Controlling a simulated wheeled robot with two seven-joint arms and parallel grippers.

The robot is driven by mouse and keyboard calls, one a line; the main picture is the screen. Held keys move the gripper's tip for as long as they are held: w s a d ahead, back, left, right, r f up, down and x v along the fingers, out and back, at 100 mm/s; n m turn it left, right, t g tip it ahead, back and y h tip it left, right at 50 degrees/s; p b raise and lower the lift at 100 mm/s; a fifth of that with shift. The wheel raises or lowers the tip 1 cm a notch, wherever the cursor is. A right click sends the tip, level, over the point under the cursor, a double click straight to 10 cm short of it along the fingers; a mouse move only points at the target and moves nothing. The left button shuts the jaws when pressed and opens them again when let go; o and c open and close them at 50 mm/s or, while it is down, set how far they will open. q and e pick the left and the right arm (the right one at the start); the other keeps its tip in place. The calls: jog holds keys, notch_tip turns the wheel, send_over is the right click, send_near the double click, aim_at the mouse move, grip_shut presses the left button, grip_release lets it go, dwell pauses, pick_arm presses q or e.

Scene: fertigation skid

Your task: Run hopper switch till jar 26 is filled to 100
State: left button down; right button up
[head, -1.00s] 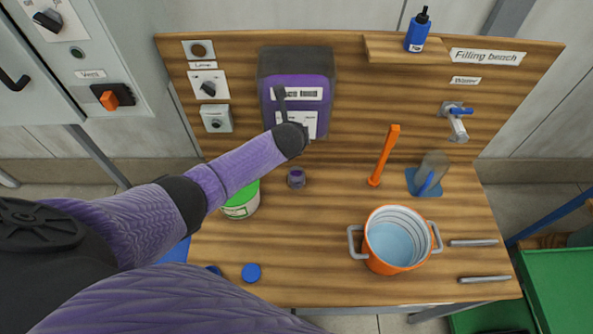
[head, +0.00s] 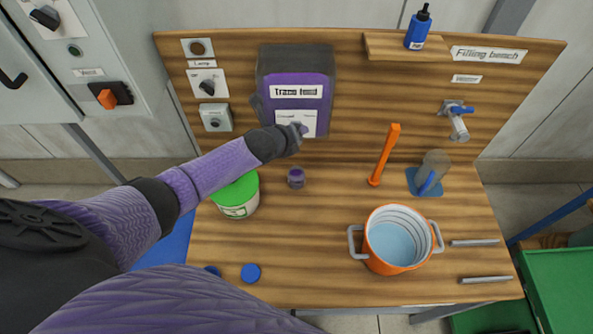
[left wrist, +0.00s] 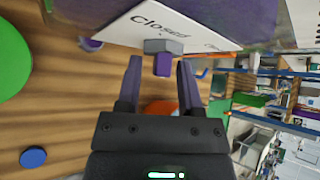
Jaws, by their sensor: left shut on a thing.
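The hopper (head: 268,93) is a purple and dark grey box on the back board, with a "Trace feed" label. Its white switch plate (head: 311,118) is low on its front. My left gripper (head: 299,131) is at this plate, hiding part of it. In the left wrist view the plate reads "Closed" (left wrist: 160,24), and the small purple switch (left wrist: 163,66) on a grey mount lies between the fingertips. The gripper is shut on the switch. A small jar (head: 296,178) with purple in it stands on the bench below the hopper; its number and level are unreadable. My right gripper is out of view.
A green-lidded tub (head: 237,195) stands left of the jar. An orange pot (head: 388,270), an orange upright tool (head: 384,156) and a clear container on a blue mat (head: 412,181) are to the right. Blue caps (head: 251,273) lie in front. The bench's middle front is clear.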

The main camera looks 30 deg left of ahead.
pick_arm(q)
jog(key=shift+s+a+f+h+b, duration=0.1)
jog(key=shift+f+h+b, duration=0.25)
jog(key=shift+b, duration=0.1)
jog(key=c, duration=0.7)
grip_release()
jog(key=shift+n+t+b, duration=0.3)
jog(key=shift+n, duration=0.1)
jog(key=shift+o, duration=1.3)
jog(key=shift+r, duration=0.25)
jog(key=shift+o, duration=1.4)
jog(key=shift+r, duration=0.1)
jog(key=p+v, duration=0.2)
jog(key=v, duration=0.8)
jog(key=shift+p, duration=0.3)
